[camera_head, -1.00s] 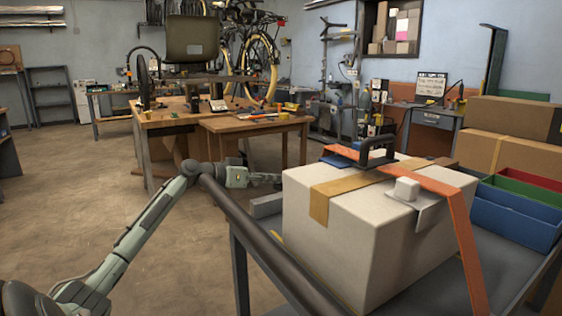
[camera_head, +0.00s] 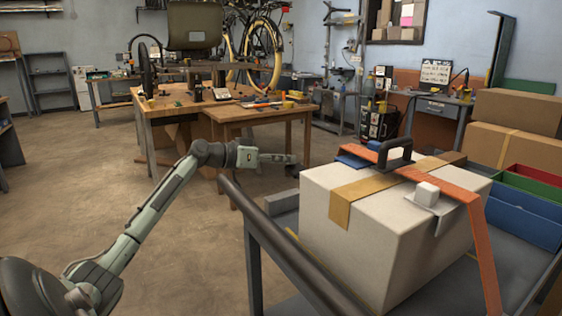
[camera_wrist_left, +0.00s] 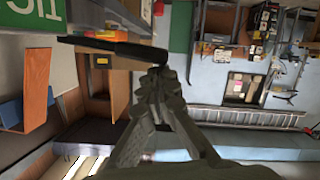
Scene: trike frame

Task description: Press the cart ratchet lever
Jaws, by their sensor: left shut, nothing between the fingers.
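A large pale box (camera_head: 375,235) with a tan tape band sits on the grey cart (camera_head: 505,262). An orange strap (camera_head: 448,181) runs over the box. A black arched handle (camera_head: 396,146) stands up from the strap, and a small white block on a grey plate (camera_head: 427,193) lies nearer. I cannot tell for sure which part is the ratchet lever. My left gripper (camera_head: 292,160) is shut and empty, left of the box beyond the cart's rail, apart from the strap. Its fingers also show in the left wrist view (camera_wrist_left: 155,80). My right gripper is out of view.
The cart's dark rail (camera_head: 280,248) runs along its near left side. Blue, green and red bins (camera_head: 525,218) and brown cartons (camera_head: 515,110) stand at the right. A wooden workbench (camera_head: 250,112) is behind my left gripper. The floor at the left is open.

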